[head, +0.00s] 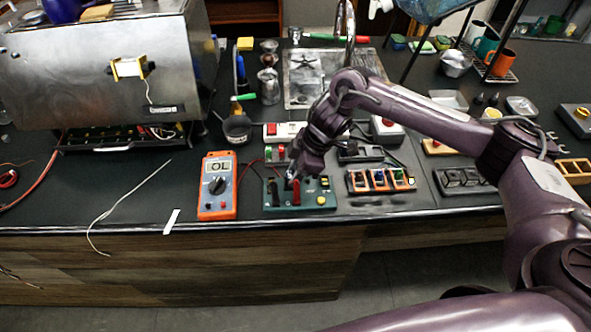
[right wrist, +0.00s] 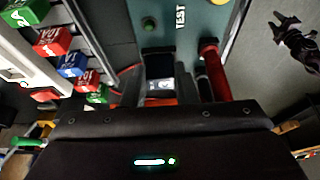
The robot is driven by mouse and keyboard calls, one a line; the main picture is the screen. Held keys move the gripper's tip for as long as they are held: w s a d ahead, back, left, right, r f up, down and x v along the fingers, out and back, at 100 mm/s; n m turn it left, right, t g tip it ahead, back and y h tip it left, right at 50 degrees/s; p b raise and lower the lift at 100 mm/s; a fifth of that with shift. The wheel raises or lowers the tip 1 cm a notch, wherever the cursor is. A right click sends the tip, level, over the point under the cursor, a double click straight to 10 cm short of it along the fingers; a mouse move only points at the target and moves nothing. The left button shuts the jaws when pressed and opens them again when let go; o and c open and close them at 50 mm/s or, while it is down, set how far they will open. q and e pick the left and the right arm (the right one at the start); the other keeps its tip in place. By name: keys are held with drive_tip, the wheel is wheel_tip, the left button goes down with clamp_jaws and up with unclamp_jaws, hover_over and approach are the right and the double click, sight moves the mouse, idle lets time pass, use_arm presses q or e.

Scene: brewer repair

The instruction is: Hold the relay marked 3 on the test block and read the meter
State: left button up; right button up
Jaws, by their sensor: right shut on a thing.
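The green test block (head: 322,205) lies near the bench's front edge. It also shows in the right wrist view (right wrist: 183,14) with the word TEST. My right gripper (head: 293,177) points down at the block and is shut on a small relay (right wrist: 160,86), low over or against the block. Its number is not readable and I cannot tell whether it touches contacts. The orange meter (head: 217,188) lies left of the block and its display reads OL. A red post (head: 296,192) stands on the block beside the gripper. My left gripper is not identifiable.
A metal brewer housing (head: 100,75) stands at the back left. A pale loose wire (head: 125,197) and white strip (head: 171,221) lie left of the meter. A sink (head: 315,78) is behind.

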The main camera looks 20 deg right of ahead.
idle(0.7)
drive_tip(key=shift+p, duration=0.3)
idle(1.8)
drive_tip(key=shift+r+p, duration=2.4)
drive_tip(key=shift+r, duration=0.15)
